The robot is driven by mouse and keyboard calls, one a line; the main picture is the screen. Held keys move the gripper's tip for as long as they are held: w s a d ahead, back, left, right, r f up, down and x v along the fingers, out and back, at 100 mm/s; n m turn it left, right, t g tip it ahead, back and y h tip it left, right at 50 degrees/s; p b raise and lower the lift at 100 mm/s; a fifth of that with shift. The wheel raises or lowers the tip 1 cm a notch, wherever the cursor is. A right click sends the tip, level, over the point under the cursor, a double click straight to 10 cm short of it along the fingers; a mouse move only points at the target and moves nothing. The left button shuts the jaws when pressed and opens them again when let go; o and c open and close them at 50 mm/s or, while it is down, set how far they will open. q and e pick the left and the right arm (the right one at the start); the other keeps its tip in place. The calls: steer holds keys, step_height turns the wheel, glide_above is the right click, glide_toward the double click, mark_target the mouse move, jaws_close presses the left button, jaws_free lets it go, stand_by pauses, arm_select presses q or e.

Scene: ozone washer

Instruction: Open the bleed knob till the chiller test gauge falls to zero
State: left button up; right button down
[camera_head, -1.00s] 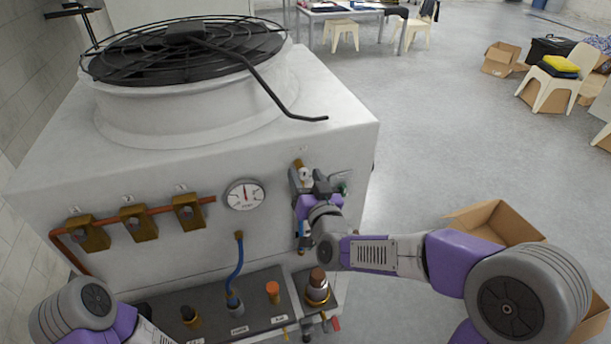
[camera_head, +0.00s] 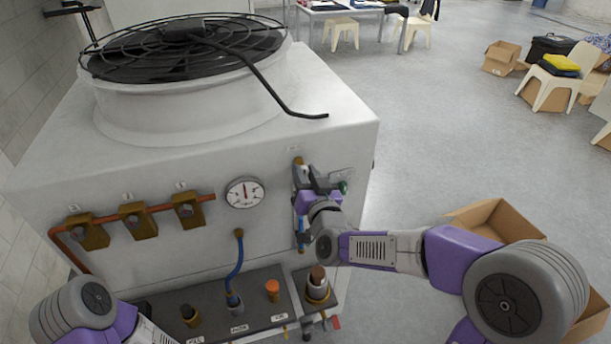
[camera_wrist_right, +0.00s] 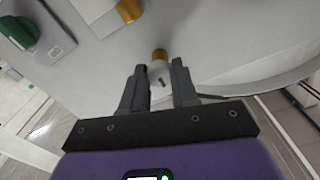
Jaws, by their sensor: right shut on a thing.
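The white chiller (camera_head: 180,245) carries a round test gauge (camera_head: 244,193) on its front panel. Its needle stands roughly upright, away from the ends of the scale; its numbers are too small to read. My right gripper (camera_head: 306,181) is at the panel, right of the gauge. In the right wrist view its fingers (camera_wrist_right: 159,88) are shut on the sides of a small pale knob (camera_wrist_right: 160,75) with a brass stem behind it. In the head view the gripper mostly hides this knob. My left arm shows at the lower left, with its gripper out of view.
A green knob (camera_head: 342,187) on a plate sits close right of my gripper. Brass valves (camera_head: 138,221) on a copper pipe are at left. A blue hose (camera_head: 237,262) rises from the dark shelf (camera_head: 205,318) below. An open cardboard box (camera_head: 497,222) stands on the floor.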

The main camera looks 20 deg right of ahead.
steer(key=shift+f+m+b, duration=0.1)
steer(key=shift+m+b, duration=0.4)
steer(key=shift+b, duration=0.2)
steer(key=m+b, duration=0.8)
steer(key=b, duration=0.2)
steer(key=shift+f+m, duration=0.1)
steer(key=shift+m, duration=0.3)
steer(key=shift+m+b, duration=0.65)
steer(key=shift+m, duration=0.15)
steer(key=m+b, duration=0.3)
steer(key=m, duration=0.2)
steer(key=shift+b, duration=0.35)
steer(key=m+b, duration=0.2)
steer(key=m, duration=0.3)
steer(key=shift+m, duration=0.3)
steer(key=c, duration=0.9)
jaws_free()
steer(key=shift+o, duration=0.2)
